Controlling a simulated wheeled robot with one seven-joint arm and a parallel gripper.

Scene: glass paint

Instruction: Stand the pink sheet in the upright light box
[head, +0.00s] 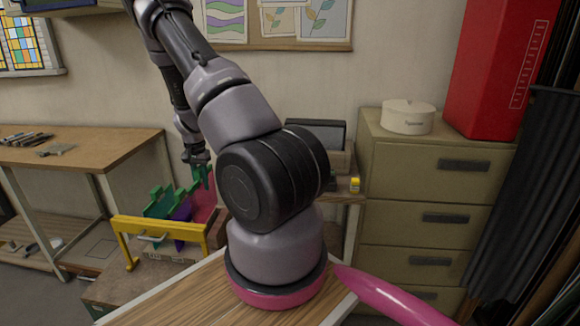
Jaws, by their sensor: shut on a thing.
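My gripper (199,162) is over the yellow-handled rack, pointing down. It is shut on the pink sheet (206,206), which hangs below the fingers, upright, behind the rack's right end. The arm partly hides the sheet's right side, and I cannot tell whether its lower edge is clear of the rack. No upright light box can be picked out for certain; a dark-faced box (317,131) stands to the right, beyond my arm, partly hidden by it.
The rack (128,223) holds green sheets (163,201) and a purple sheet (183,209) close to the pink one. A wooden workbench (90,146) with tools is at left. A drawer cabinet (393,160) with a round white container (406,119) stands at right.

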